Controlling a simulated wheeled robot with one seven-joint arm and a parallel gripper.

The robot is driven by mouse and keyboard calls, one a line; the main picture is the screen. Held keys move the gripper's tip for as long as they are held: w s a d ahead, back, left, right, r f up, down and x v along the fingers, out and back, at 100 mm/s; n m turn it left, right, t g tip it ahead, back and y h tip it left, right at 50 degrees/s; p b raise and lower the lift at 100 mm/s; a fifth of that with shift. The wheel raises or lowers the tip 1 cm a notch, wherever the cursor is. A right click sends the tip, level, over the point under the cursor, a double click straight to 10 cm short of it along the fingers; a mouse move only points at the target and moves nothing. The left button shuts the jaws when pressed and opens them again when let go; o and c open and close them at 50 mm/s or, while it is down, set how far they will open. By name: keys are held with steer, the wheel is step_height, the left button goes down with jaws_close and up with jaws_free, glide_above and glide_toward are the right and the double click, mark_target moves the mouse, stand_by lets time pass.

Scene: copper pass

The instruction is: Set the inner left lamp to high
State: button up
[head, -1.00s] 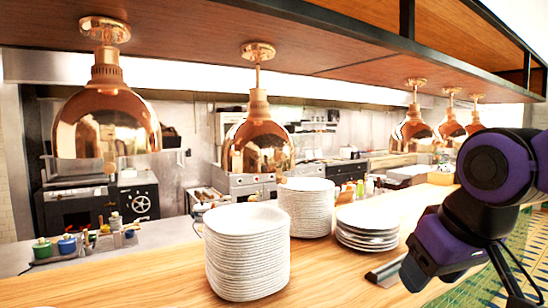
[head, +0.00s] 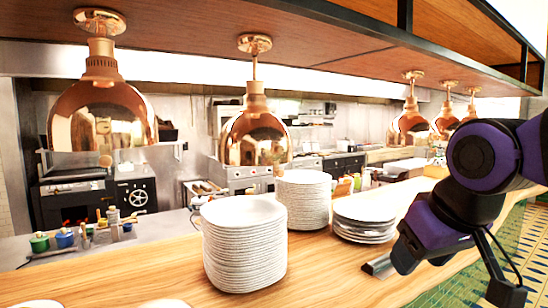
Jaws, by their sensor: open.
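Copper heat lamps hang in a row from the wooden overhead shelf. The nearest lamp (head: 100,112) is large at the left, and a second lamp (head: 256,135) hangs to its right above the plates. Three smaller lamps hang farther right: one (head: 408,124), another (head: 446,122), and the last (head: 470,112). A small round wooden knob (head: 105,160) shows at the lower rim of the nearest lamp, and another knob (head: 279,169) at the second lamp's rim. The lamps' settings cannot be told.
On the wooden counter (head: 150,265) stand a tall plate stack (head: 244,250), a second stack (head: 304,205) behind it and a low stack (head: 364,222). The overhead shelf (head: 330,50) runs above the lamps. The counter's left front is mostly bare.

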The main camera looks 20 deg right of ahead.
mark_target(281, 146)
steer(key=w+r+t, duration=0.3)
steer(key=w+t, duration=0.3)
steer(key=w, duration=1.6)
steer(key=w+a+n+t+y, duration=0.1)
steer(key=w+a+t+y, duration=0.1)
steer(key=w, duration=0.7)
steer(key=w+a+n+t+y, duration=0.1)
steer(key=w+a, duration=0.2)
steer(key=w, duration=0.6)
steer(key=w+a+f+n+t+y, duration=0.1)
steer(key=w+a+t+y, duration=0.1)
steer(key=w, duration=0.8)
steer(key=shift+a+f+n+t+y, duration=0.1)
steer(key=shift+a+n+t+y, duration=0.2)
steer(key=shift+a, duration=0.05)
jaws_close()
step_height(281, 146, up, 9)
steer(key=shift+f, duration=0.1)
